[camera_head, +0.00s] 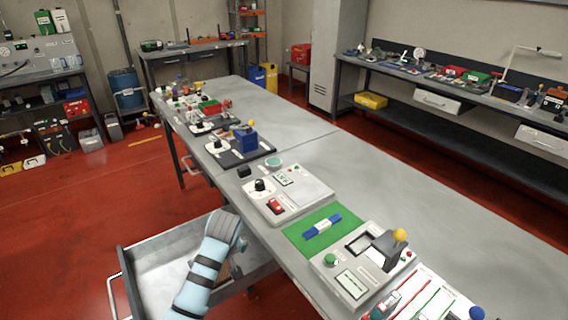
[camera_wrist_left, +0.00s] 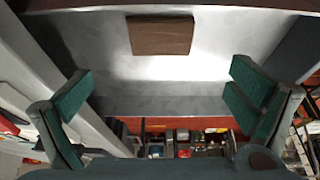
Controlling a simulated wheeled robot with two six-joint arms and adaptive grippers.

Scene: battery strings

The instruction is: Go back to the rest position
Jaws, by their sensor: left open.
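My left gripper (camera_wrist_left: 160,92) shows in the left wrist view with its two green-padded fingers wide apart and nothing between them. A brown block (camera_wrist_left: 160,35) lies on the pale floor of an open drawer beyond the fingers, apart from them. In the head view my left arm (camera_head: 208,265) reaches over the open drawer (camera_head: 160,262); its gripper is hidden there. A blue battery string (camera_head: 322,225) with a pale middle lies on a green mat (camera_head: 296,236) on the workbench. My right gripper is not in view.
The long grey workbench (camera_head: 400,205) carries a testing device with a red switch (camera_head: 276,206), another with a yellow knob (camera_head: 399,235), and a blue box (camera_head: 246,138). Its right side is mostly bare. Red floor (camera_head: 80,220) is open at left.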

